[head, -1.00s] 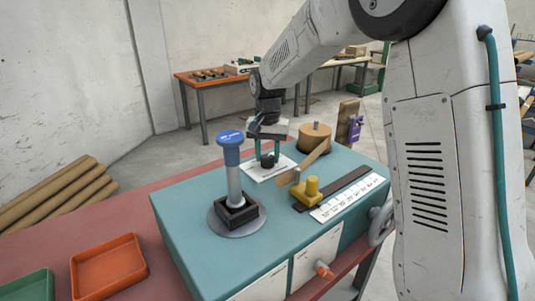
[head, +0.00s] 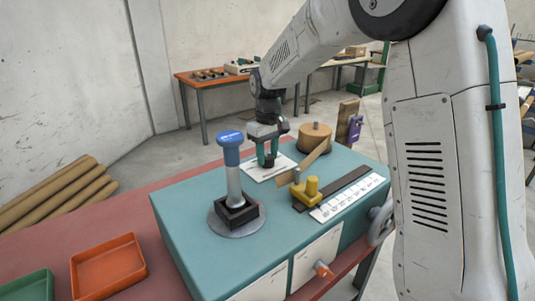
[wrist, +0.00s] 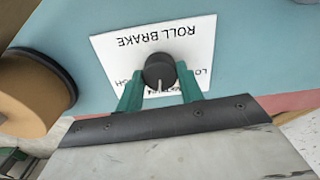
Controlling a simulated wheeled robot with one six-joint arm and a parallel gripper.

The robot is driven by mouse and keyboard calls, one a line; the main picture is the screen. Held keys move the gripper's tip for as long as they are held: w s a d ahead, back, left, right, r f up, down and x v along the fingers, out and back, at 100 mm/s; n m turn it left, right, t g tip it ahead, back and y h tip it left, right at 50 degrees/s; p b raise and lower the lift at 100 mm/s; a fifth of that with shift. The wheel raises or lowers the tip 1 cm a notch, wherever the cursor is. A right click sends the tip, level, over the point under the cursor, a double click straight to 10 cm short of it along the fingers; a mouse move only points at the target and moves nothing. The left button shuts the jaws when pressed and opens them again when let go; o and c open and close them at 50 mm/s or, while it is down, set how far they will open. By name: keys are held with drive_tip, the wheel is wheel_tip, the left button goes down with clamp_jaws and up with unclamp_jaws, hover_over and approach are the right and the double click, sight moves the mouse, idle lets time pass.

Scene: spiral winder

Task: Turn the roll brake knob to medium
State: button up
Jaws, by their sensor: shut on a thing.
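The dark round roll brake knob (wrist: 158,68) sits on a white card (wrist: 118,50) printed ROLL BRAKE, upside down in the wrist view. My gripper (wrist: 160,92) has its two green fingers shut on the knob, one on each side. The knob's white pointer line faces the bottom of the wrist view, toward the middle of the lower lettering. Letters show left and right of it, but the fingers and knob partly hide the words. In the head view my gripper (head: 267,160) is down at the card (head: 257,178) on the teal machine top.
A blue-capped post (head: 231,165) stands left of my gripper. A brown roll (head: 315,138) stands close on its right, and a wooden arm and a yellow block (head: 306,190) sit in front. Orange (head: 108,265) and green trays lie at lower left.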

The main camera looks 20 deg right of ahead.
sight(268, 157)
drive_tip(key=shift+n, duration=0.9)
drive_tip(key=o, duration=1)
wheel_tip(268, 157, up, 8)
drive_tip(key=shift+f, duration=0.1)
